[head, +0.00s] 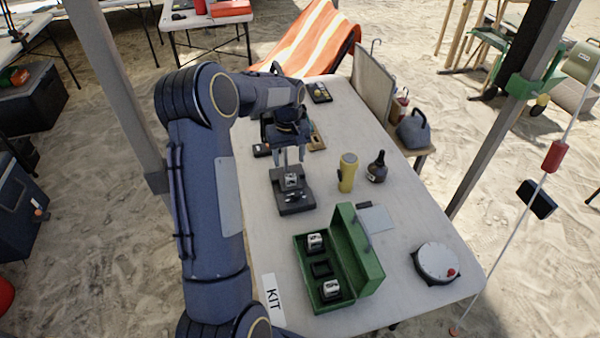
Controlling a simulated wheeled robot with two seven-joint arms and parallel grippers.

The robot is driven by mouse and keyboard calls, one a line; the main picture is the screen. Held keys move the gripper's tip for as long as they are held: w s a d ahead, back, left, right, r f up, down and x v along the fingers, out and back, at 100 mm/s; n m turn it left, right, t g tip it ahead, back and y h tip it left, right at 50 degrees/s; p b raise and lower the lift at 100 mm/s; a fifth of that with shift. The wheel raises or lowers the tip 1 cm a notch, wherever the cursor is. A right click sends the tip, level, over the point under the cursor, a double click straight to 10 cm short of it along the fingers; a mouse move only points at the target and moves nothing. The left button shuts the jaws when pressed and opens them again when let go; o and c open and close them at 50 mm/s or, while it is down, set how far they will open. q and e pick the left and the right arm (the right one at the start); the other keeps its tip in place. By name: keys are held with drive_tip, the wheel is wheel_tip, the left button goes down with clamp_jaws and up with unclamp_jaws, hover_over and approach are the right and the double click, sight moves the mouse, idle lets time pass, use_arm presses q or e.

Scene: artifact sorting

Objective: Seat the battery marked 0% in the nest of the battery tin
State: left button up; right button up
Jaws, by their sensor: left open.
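The green battery tin (301,277) stands open near the front of the table, its lid raised on the right side. A pale block-like battery (315,242) sits at its far end and another battery (331,289) at its near end. The dark nest (321,268) between them looks empty. A third pale battery (291,180) is on a black stand (297,206) farther back. My left gripper (291,168) is open and points down over this battery; I cannot tell whether the fingers touch it. The marks on the batteries are too small to read. My right gripper is not in view.
A yellow flashlight (347,172) and a dark bottle (377,168) stand right of the black stand. A round white device (437,262) is at the front right. A KIT card (272,298) lies left of the tin. The tabletop between stand and tin is clear.

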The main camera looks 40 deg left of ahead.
sight(291, 177)
use_arm(q)
drive_tip(key=shift+w+f, duration=0.25)
drive_tip(key=shift+f, duration=0.05)
wheel_tip(291, 177, down, 7)
drive_tip(key=shift+f+p, duration=0.2)
drive_tip(key=shift+p, duration=0.2)
drive_tip(key=c, duration=1.1)
drive_tip(key=shift+o, duration=0.2)
drive_tip(key=shift+r, duration=0.15)
